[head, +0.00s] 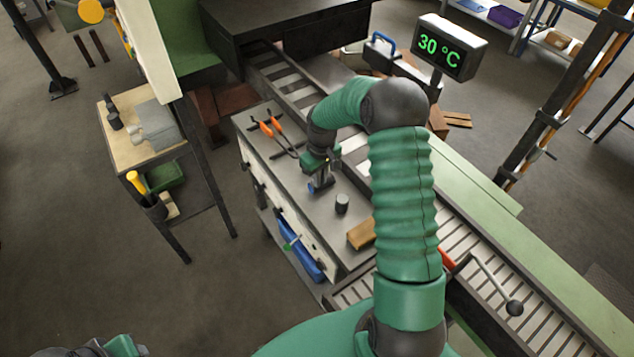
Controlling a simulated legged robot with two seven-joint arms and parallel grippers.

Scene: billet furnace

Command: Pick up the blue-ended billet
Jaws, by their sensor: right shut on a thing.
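My right gripper (319,176) is over the grey top of the drawer cabinet, pointing down. It is shut on a small billet with a blue part (323,184) showing between and below the fingers. Most of that billet is hidden by the fingers, and I cannot tell whether it touches the cabinet top. A short dark cylinder (342,204) stands upright just right of and in front of the gripper, apart from it. My left gripper is out of view; only a piece of my left arm shows at the bottom left.
Orange-handled tongs (272,129) lie on the cabinet (290,185) behind the gripper, and a tan block (361,233) lies at its front right. A roller conveyor (490,250) runs alongside on the right. A display (452,47) reads 30 °C. A side table (118,155) stands left.

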